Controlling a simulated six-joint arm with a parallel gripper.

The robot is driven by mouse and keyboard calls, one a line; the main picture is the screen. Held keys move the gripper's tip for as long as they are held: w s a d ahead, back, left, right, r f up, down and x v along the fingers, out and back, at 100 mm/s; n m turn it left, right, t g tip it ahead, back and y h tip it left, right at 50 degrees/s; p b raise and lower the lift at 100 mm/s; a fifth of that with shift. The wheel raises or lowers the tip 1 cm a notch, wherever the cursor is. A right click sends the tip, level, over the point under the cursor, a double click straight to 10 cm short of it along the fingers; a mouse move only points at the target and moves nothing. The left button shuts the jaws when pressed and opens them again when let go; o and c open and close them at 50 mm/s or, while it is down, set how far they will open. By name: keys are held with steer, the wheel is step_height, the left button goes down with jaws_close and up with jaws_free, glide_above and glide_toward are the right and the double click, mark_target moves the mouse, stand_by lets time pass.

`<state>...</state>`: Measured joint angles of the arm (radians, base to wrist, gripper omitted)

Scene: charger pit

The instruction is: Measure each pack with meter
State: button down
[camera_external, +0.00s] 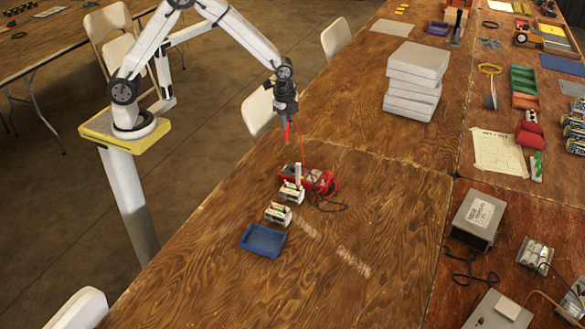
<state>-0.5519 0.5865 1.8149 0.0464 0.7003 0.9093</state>
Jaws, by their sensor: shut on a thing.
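My gripper (286,118) points down above the wooden table and is shut on a red probe (286,133). A thin red lead runs from near the gripper down to the red meter (320,178), which lies on the table with a dark lead curled beside it. One white pack (291,193) stands just left of the meter, with a light upright piece behind it. A second white pack (277,214) stands nearer the camera. Both packs have small coloured parts on top, too small to tell apart. The probe tip is above the packs and apart from them. The meter's reading cannot be made out.
An empty-looking blue tray (263,241) sits in front of the packs. A stack of grey slabs (416,80) stands at the back right. A grey box (478,219) and a paper sheet (499,152) lie further right. The table's front middle is clear.

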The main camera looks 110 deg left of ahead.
steer(key=w+d+f, duration=0.2)
steer(key=d, duration=0.4)
steer(key=shift+w+d+f+h, duration=0.15)
steer(key=shift+w+f+h, duration=0.15)
steer(key=shift+f, duration=0.1)
steer(key=shift+f, duration=0.15)
steer(key=shift+f, duration=2.8)
steer(key=shift+f, duration=0.95)
stand_by(0.9)
steer(key=shift+c, duration=0.8)
jaws_free()
steer(key=shift+r, duration=0.1)
step_height(320, 180, up, 7)
steer(key=shift+r, duration=0.15)
stand_by(0.9)
